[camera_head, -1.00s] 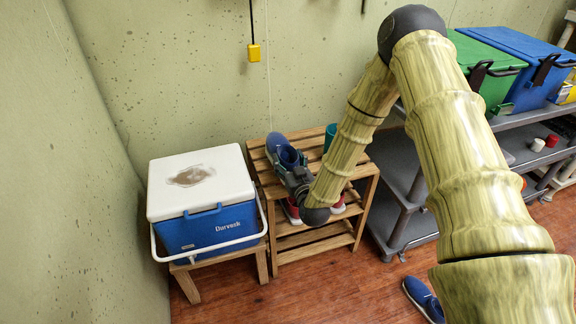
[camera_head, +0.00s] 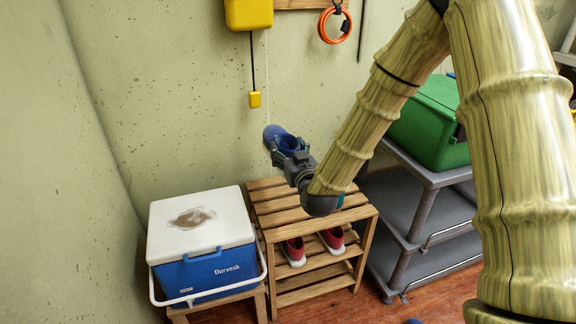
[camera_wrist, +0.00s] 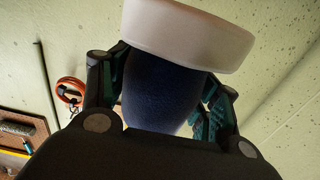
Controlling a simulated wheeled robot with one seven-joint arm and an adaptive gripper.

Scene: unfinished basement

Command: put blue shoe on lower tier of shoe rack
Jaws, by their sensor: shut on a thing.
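My gripper (camera_head: 288,149) is shut on a blue shoe (camera_head: 272,133) and holds it in the air above the back of the wooden shoe rack (camera_head: 266,197). In the wrist view the blue shoe (camera_wrist: 160,90) fills the space between the fingers, with its white sole across the top. The rack has a slatted top and lower slatted tiers. A pair of red shoes (camera_head: 294,250) stands on a tier below the top. My arm hides part of the rack's top. A bit of another blue thing shows at the bottom edge, too cut off to tell.
A white-lidded blue cooler (camera_head: 205,235) stands on a low wooden stand left of the rack. A grey shelf cart (camera_head: 435,178) with a green bin (camera_head: 425,125) stands to the right. The wall is close behind. An orange cable coil (camera_head: 335,25) hangs above.

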